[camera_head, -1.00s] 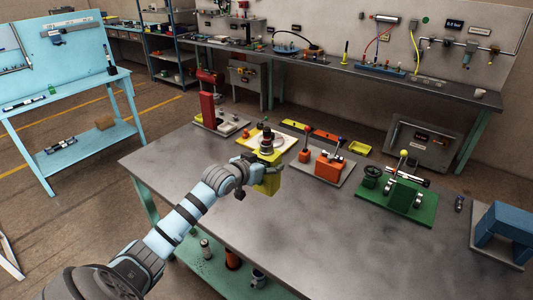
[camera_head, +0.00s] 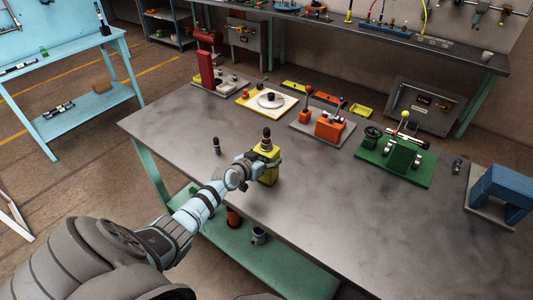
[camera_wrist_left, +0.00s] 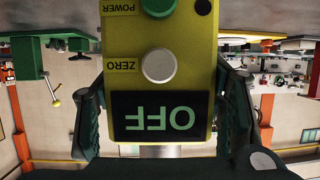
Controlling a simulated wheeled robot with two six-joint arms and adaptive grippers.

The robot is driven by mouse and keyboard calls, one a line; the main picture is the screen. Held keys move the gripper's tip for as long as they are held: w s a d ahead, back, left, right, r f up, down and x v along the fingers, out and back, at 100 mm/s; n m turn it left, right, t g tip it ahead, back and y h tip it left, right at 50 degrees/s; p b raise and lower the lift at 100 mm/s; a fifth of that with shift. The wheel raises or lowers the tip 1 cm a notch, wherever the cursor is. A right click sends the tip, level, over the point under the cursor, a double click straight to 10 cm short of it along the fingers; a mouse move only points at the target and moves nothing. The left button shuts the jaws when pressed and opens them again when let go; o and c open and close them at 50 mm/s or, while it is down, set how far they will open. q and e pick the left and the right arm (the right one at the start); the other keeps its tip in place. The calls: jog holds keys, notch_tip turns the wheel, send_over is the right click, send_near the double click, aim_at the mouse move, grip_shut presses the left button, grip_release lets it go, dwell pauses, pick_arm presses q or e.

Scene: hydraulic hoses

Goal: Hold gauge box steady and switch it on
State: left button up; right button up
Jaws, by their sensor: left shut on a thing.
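The yellow gauge box (camera_head: 268,174) is upright near the table's front edge, with a dark fitting on top. My left gripper (camera_head: 256,165) is shut on it. In the left wrist view the gauge box (camera_wrist_left: 190,85) appears upside down between the two fingers of my left gripper (camera_wrist_left: 160,115). Its dark display (camera_wrist_left: 160,117) reads OFF. A pale round button (camera_wrist_left: 159,65) is marked ZERO, and a green button (camera_wrist_left: 158,5), cut by the frame edge, is marked POWER. I cannot tell whether the box touches the table. My right gripper is not in view.
Behind the box lies a yellow-edged plate with a white disc (camera_head: 270,101). A small dark cylinder (camera_head: 217,146) stands to the left. An orange device (camera_head: 328,125) and a green-based fixture (camera_head: 400,158) are to the right. The table's front right (camera_head: 370,220) is clear.

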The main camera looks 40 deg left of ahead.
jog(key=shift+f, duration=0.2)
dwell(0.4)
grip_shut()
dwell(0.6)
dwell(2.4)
